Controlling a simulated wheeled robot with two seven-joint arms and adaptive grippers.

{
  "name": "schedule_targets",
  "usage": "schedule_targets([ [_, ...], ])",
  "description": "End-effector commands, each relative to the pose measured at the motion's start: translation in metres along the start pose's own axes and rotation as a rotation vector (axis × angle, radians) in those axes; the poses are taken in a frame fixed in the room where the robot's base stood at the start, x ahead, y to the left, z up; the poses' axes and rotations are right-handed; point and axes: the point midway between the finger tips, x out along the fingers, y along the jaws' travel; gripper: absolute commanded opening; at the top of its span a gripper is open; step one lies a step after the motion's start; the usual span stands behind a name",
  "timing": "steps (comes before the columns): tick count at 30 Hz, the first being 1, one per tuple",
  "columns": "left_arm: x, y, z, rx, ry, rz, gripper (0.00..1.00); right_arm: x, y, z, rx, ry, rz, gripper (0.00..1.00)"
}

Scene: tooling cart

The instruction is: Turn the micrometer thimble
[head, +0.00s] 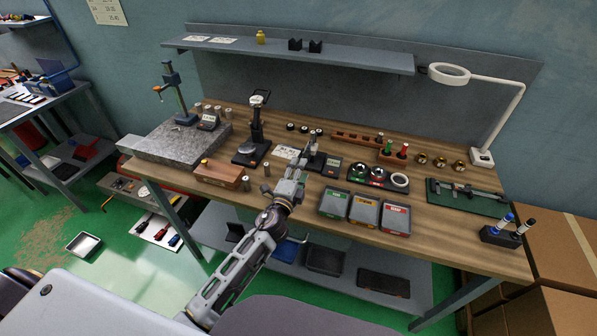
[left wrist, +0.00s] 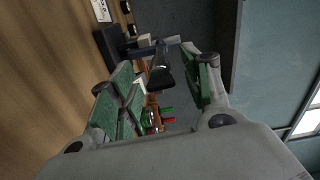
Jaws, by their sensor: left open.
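The micrometer stands on the wooden bench on a dark base (head: 317,161). In the left wrist view a grey frame (left wrist: 147,50) and the dark thimble (left wrist: 161,79) show, with the thimble pointing towards the camera. My left gripper (left wrist: 158,88) is open, with one green-padded finger on each side of the thimble in the picture. Gaps show on both sides, and I cannot tell how deep the thimble sits between the pads. My right gripper is in neither view.
Three parts bins (head: 365,210) stand at the bench's front, right of my left arm. A dial gauge stand (head: 257,130) and a wooden box (head: 219,174) are to its left. A tray with shiny balls (head: 378,175) is to the right. A lamp (head: 482,155) stands far right.

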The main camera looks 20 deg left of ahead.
Motion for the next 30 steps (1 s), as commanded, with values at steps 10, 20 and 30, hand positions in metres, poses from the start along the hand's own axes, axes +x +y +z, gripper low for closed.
schedule_targets([
  [10,-0.003,0.000,0.000,-0.001,-0.001,0.000,0.48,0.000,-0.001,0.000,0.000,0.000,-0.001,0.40],
  [20,-0.022,0.000,0.000,-0.001,-0.001,0.000,0.48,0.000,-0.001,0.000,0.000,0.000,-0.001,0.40],
  [30,-0.049,0.000,0.000,-0.001,-0.001,0.000,0.48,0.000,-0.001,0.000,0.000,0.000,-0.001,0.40],
])
